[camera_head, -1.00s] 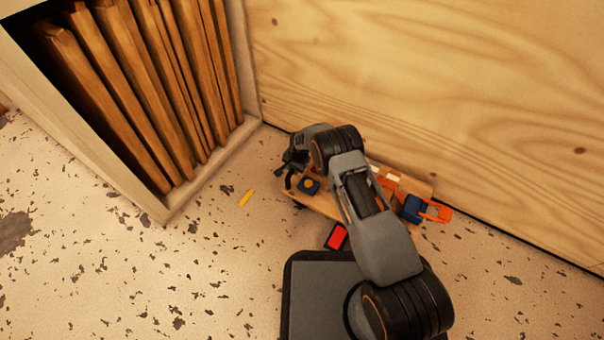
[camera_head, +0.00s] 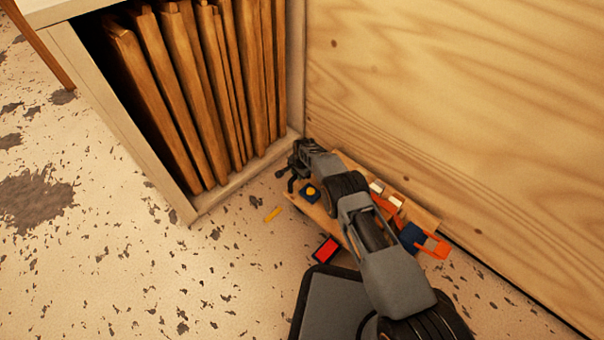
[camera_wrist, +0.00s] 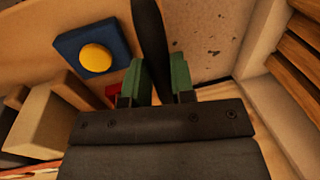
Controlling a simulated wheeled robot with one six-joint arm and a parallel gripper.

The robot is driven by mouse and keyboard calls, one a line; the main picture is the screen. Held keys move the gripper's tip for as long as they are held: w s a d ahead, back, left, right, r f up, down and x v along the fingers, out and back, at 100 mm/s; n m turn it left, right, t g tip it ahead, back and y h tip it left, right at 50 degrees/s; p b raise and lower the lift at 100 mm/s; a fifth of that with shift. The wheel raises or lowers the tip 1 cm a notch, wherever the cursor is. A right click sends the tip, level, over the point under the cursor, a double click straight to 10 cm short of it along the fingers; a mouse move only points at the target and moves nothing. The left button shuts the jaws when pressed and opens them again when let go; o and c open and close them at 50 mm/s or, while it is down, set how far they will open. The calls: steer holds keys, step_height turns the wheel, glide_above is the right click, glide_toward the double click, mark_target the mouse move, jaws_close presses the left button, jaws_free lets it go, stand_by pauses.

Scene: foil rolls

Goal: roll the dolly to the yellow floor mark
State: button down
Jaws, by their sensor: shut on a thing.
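The dolly (camera_head: 322,217) is a low wooden board by the plywood wall, partly hidden under my arm. It also fills the upper left of the wrist view (camera_wrist: 35,45). My gripper (camera_head: 293,172) is at its far left end. In the wrist view my green-tipped fingers (camera_wrist: 159,82) are shut on a black upright bar (camera_wrist: 150,30), which looks like the dolly's handle.
The dolly carries a blue block with a yellow knob (camera_head: 310,192), white pieces and an orange-and-blue item (camera_head: 432,243). A red block (camera_head: 325,249) sits at its near edge. A shelf of upright boards (camera_head: 215,90) stands left. Open speckled floor (camera_head: 130,270) lies left and front.

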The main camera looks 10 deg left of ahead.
steer(key=shift+w+a+r, duration=0.1)
steer(key=shift+a+r, duration=0.05)
steer(key=shift+a, duration=0.2)
steer(key=c, duration=1)
jaws_free()
steer(key=shift+d, duration=0.1)
steer(key=shift+d+r, duration=0.1)
steer(key=shift+r, duration=0.05)
steer(key=p+v, duration=0.7)
steer(key=v, duration=0.6)
steer(key=shift+r, duration=0.15)
